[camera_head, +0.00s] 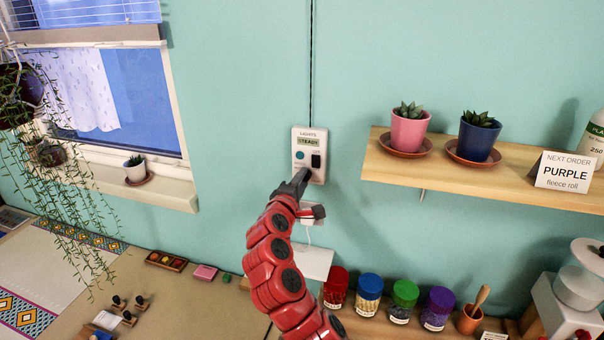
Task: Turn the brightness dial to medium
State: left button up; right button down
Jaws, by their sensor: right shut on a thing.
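A white wall control panel (295,137) is on the teal wall near the middle of the view. Its label reads LIGHTS and its small display reads STEADY. It has a round teal button (300,155) and a black switch (316,161). My right gripper (298,183) reaches up to the panel's lower left and is shut there, on what appears to be the brightness dial. The gripper covers the dial, so its setting and pointer cannot be seen. My left gripper is not in view.
A white plug (308,221) with a cable sits below the panel, close to my right wrist. A wooden shelf (490,185) with two potted succulents and a PURPLE sign is to the right. Several colored jars (369,296) stand below. A window and hanging plant are left.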

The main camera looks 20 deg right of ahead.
jog(key=shift+n+p, duration=0.75)
jog(key=shift+n, duration=0.35)
jog(key=c, duration=0.5)
grip_release()
jog(key=shift+c, duration=0.2)
jog(key=shift+a, duration=0.1)
jog(key=f+b+v, duration=0.1)
jog(key=b+v, duration=0.4)
jog(key=v, duration=1.2)
jog(key=shift+a+r, duration=0.2)
jog(key=shift+r, duration=0.1)
